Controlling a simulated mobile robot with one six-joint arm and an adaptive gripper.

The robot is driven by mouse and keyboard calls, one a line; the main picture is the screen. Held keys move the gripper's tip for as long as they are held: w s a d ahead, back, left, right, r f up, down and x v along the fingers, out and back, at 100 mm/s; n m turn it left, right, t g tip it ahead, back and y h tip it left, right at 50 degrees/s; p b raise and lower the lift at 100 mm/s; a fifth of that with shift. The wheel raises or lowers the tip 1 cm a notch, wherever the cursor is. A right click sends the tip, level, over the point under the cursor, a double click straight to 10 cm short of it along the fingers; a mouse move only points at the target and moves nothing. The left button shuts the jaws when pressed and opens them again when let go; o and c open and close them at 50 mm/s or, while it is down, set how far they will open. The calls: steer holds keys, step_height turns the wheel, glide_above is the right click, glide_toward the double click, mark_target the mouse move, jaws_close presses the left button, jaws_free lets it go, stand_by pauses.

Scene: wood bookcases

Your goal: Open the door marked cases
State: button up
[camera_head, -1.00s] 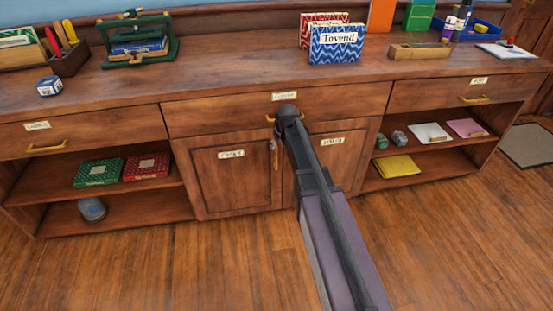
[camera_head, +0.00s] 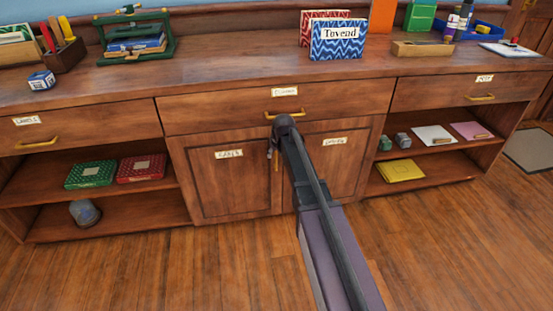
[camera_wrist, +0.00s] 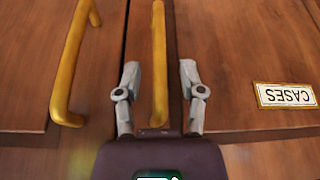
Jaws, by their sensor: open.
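The door marked CASES (camera_head: 229,180) is the left of two closed doors in the middle of the wooden cabinet. In the wrist view its label (camera_wrist: 286,95) shows upside down at the right. Its brass upright bar handle (camera_wrist: 159,60) lies between my gripper's two grey fingers (camera_wrist: 160,85), which are open with gaps on both sides. In the head view my gripper (camera_head: 270,150) is small beside this handle (camera_head: 276,160) and partly hidden by my arm. The neighbouring door's handle (camera_wrist: 75,65) is left of my gripper in the wrist view.
The right door (camera_head: 335,170) is closed and partly behind my arm. A closed drawer (camera_head: 220,108) with a brass handle sits above both doors. Open shelves with boxes (camera_head: 92,171) and papers (camera_head: 400,170) flank them. The wooden floor (camera_head: 170,270) in front is clear.

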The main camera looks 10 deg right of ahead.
steer(key=shift+w+f, duration=0.2)
steer(key=shift+f, duration=0.25)
steer(key=shift+c, duration=0.2)
jaws_close()
